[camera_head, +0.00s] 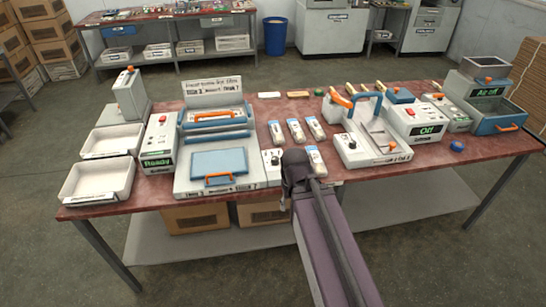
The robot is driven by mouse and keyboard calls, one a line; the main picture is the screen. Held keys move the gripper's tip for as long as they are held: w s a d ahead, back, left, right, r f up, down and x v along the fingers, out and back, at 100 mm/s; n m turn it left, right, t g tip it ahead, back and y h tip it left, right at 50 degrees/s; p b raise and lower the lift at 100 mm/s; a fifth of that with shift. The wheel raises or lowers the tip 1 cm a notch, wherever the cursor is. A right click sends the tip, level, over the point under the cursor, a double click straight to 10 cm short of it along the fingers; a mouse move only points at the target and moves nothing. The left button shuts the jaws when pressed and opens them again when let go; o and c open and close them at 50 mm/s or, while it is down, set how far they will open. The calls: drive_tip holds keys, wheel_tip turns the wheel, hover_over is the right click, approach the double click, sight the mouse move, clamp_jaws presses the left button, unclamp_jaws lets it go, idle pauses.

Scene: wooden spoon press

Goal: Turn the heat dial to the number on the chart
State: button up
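A white sign (212,86) stands behind the blue-and-white press (218,163). Its print is small; a lower line seems to read "Thick 3 Medium 5 Thin 7". Similar lettering on the press's front edge (222,190) is hard to read. A small white box (271,160) with dark knob-like spots sits right of the press. I cannot tell which knob is the heat dial, or its setting. The dark end of my arm, with my gripper (296,165), is just right of this box. My fingers cannot be made out, and contact with the box cannot be told.
A box marked "Ready" (158,143) and white trays (97,179) are left of the press. White packets (296,130) lie behind my arm. A machine marked "Off" (417,121) and a blue drawer unit (497,123) stand right.

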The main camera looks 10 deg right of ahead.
drive_tip(key=o, duration=0.3)
drive_tip(key=shift+w, duration=0.15)
wheel_tip(320, 180, up, 8)
drive_tip(key=n+p, duration=0.8)
drive_tip(key=n, duration=0.1)
hover_over(275, 158)
drive_tip(key=shift+f, duration=0.2)
drive_tip(key=shift+f+b, duration=0.15)
drive_tip(key=shift+b, duration=0.2)
wheel_tip(275, 158, down, 14)
drive_tip(key=b, duration=1.3)
drive_tip(key=shift+r, duration=0.25)
clamp_jaws()
